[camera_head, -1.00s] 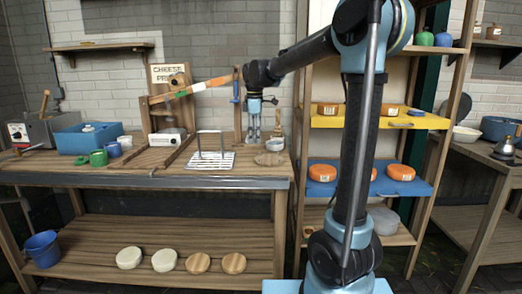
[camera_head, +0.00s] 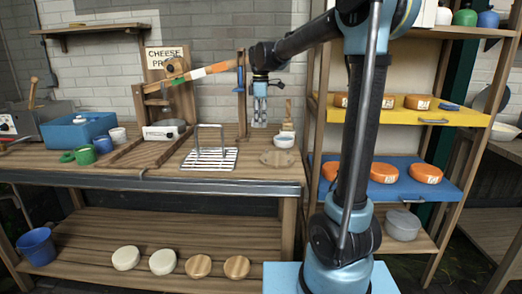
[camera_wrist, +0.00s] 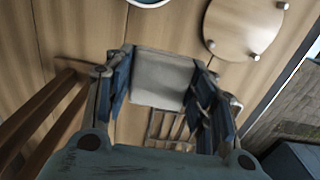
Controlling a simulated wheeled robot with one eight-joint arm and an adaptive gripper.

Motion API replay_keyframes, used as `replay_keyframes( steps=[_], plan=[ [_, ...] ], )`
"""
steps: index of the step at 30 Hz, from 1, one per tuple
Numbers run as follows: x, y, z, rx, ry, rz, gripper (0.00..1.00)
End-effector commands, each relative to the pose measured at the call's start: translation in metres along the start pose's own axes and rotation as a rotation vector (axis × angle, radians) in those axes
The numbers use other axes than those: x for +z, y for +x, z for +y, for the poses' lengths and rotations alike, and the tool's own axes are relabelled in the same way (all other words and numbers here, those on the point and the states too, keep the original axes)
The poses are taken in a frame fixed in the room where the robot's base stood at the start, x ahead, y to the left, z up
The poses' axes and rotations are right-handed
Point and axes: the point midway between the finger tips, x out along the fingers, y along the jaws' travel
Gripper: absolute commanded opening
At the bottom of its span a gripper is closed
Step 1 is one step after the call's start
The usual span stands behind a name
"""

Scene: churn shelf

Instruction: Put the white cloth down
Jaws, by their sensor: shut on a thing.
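The white cloth (camera_wrist: 160,78) shows in the wrist view as a flat, pale grey-white piece between the two fingers of my gripper (camera_wrist: 162,95). My gripper is shut on it. In the head view my gripper (camera_head: 260,112) points down above the wooden bench (camera_head: 258,180), with a pale patch between its fingers. It is apart from the bench top, left of a small white bowl (camera_head: 284,141) and behind a round wooden board (camera_head: 277,159). The cloth's far side is hidden.
A wire rack (camera_head: 209,158) stands left of the board. The cheese press (camera_head: 168,85) and its striped lever are further left. A blue box (camera_head: 78,130) and cups are at the far left. Shelves with orange cheeses (camera_head: 384,173) stand at right. Bare bench shows around the board.

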Motion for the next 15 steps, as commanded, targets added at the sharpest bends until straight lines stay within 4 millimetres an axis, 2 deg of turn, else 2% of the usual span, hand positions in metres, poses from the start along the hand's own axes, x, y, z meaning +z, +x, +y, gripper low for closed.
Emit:
replay_keyframes(
  steps=[8,15],
  plan=[
    [0.007,0.003,0.003,0.000,0.010,0.000,0.25],
    [0.008,0.039,0.003,0.000,0.011,0.000,0.25]
  ],
)
